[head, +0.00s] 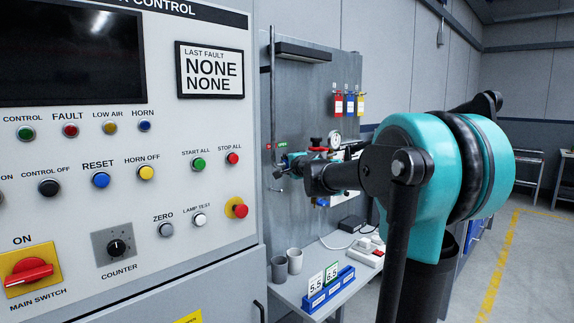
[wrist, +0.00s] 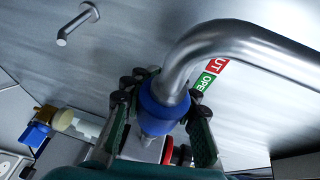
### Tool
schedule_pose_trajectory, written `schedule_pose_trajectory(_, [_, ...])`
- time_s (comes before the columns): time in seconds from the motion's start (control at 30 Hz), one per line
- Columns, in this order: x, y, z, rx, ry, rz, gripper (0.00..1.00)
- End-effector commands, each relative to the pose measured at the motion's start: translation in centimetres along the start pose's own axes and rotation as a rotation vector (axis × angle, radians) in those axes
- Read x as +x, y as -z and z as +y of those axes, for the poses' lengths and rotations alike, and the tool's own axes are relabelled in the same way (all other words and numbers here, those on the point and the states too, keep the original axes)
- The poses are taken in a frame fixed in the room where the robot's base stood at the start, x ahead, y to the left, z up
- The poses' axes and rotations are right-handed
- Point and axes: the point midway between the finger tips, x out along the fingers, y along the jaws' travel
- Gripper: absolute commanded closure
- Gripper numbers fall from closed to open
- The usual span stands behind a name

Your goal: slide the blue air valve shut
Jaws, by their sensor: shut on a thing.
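The blue air valve (wrist: 160,108) is a blue sleeve at the end of a bent steel pipe (wrist: 225,38) in the wrist view. My gripper (wrist: 163,104) is shut on it, with dark padded fingers on either side. A red label (wrist: 217,66), partly hidden by the pipe, and a green label (wrist: 204,81) lie beside the pipe. In the head view my gripper (head: 287,168) is at the grey back panel (head: 308,90), just below the small red and green labels (head: 277,146). The valve cannot be made out there.
A control cabinet (head: 215,130) stands close on the left. A pressure gauge (head: 334,138) and red knob are just right of my gripper. Below is a bench with two grey cups (head: 287,265) and a blue card holder (head: 328,291). Open floor lies to the right.

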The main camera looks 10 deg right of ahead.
Motion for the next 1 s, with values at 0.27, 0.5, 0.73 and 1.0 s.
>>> schedule_pose_trajectory(0.27, [0.0,-0.2,0.1,0.001,-0.001,-0.003,0.58])
schedule_pose_trajectory(0.5, [0.0,-0.1,0.0,0.001,0.000,-0.002,0.47])
schedule_pose_trajectory(0.73, [-0.4,-0.1,0.0,0.001,0.000,-0.001,0.47])
schedule_pose_trajectory(1.0, [-4.2,0.0,0.1,0.001,0.000,0.000,0.47])
